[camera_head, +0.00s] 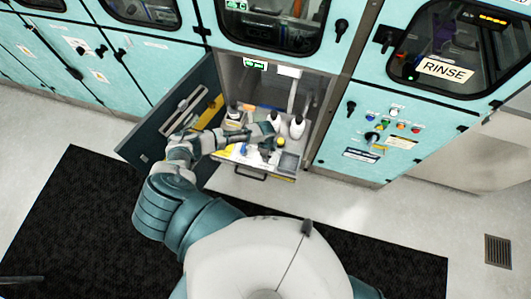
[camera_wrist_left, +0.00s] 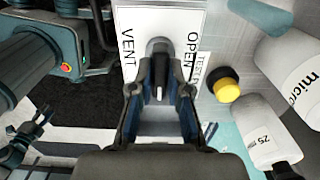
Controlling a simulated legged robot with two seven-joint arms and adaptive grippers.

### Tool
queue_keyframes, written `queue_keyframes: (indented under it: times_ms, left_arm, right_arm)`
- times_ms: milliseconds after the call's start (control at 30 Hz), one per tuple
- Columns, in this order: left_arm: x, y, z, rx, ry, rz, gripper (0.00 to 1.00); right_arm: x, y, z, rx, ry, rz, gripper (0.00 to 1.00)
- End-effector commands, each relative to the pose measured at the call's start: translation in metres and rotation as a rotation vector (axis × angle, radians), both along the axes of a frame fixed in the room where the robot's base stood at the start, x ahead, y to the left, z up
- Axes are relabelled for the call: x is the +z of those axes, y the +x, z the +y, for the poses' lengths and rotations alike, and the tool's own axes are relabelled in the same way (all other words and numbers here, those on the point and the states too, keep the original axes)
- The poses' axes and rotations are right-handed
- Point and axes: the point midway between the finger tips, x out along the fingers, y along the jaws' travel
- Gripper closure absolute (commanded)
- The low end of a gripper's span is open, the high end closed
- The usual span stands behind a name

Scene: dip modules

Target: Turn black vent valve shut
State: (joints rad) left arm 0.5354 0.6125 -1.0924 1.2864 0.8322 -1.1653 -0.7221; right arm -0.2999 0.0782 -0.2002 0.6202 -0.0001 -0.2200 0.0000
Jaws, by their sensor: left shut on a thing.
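In the left wrist view the black vent valve (camera_wrist_left: 158,48) sits on a white label plate (camera_wrist_left: 160,18). VENT is printed to its left and OPEN to its right. My left gripper (camera_wrist_left: 159,78) is closed around the valve's handle, which points down in the picture between the fingers. In the head view my left gripper (camera_head: 266,134) reaches over the pulled-out drawer (camera_head: 285,168). It hides the valve there. My right gripper is in neither view.
White bottles (camera_head: 297,126) stand in the drawer close to the gripper. A yellow-capped item (camera_wrist_left: 227,87) and a larger bottle (camera_wrist_left: 292,65) are right of the fingers. An open dark cabinet door (camera_head: 150,140) flanks my arm on the left.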

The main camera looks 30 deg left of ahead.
Motion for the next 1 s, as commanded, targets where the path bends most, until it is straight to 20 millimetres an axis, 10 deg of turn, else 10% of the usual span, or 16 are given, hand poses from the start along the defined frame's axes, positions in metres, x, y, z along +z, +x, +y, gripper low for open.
queue_keyframes:
  times_ms: [367, 500, 1000]
  left_arm:
    - [-0.003, -0.004, -0.002, -0.010, -0.003, 0.007, 1.00]
    - [-0.003, -0.004, -0.002, -0.009, -0.002, 0.007, 0.58]
    - [0.026, 0.000, 0.000, -0.007, -0.002, -0.001, 0.58]
  right_arm:
    - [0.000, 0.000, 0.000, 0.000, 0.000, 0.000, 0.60]
    - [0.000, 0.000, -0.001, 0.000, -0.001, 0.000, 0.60]
    - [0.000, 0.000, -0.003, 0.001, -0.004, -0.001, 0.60]
